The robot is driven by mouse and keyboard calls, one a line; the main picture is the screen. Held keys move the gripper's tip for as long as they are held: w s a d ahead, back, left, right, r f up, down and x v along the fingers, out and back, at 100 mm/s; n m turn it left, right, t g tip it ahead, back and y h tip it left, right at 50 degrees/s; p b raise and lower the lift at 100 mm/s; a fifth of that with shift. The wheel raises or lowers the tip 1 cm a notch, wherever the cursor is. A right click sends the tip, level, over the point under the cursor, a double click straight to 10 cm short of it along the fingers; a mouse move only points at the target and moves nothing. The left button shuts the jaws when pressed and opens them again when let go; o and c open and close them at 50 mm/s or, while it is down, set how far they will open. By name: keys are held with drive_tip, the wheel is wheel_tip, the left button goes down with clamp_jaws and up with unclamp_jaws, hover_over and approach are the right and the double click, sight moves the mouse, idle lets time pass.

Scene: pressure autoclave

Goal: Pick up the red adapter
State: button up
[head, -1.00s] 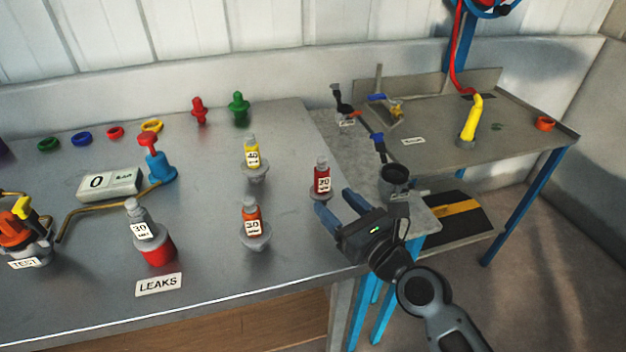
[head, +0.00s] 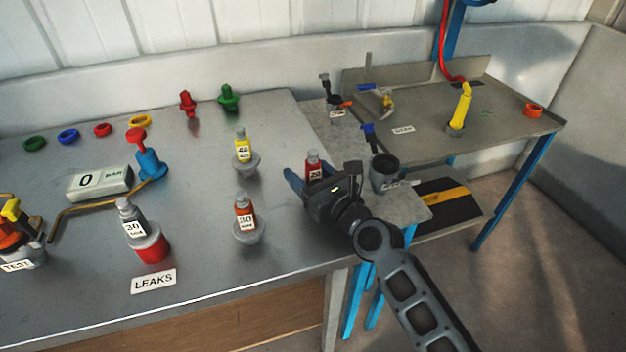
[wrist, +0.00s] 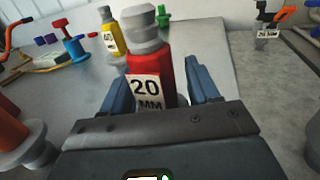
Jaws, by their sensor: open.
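A red adapter (head: 313,164) with a grey top and a "20 MM" label stands upright near the right end of the grey bench (head: 190,265). My gripper (head: 322,178) is open, with its blue fingers on either side of this adapter. In the wrist view the red adapter (wrist: 152,72) stands between the open fingers (wrist: 160,93), its label facing the camera. A gap shows on the right; whether the left finger touches it I cannot tell. Its lower end is hidden behind the gripper body.
A yellow adapter (head: 242,148) and an orange adapter (head: 244,212) stand in grey cups to the left. A red-based "30" adapter (head: 145,235) is farther left. Red (head: 187,104) and green (head: 229,98) plugs stand behind. A dark cup (head: 384,172) is close on the right.

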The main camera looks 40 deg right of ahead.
drive_tip(key=shift+c, duration=0.4)
drive_tip(key=shift+f, duration=0.1)
drive_tip(key=c, duration=0.8)
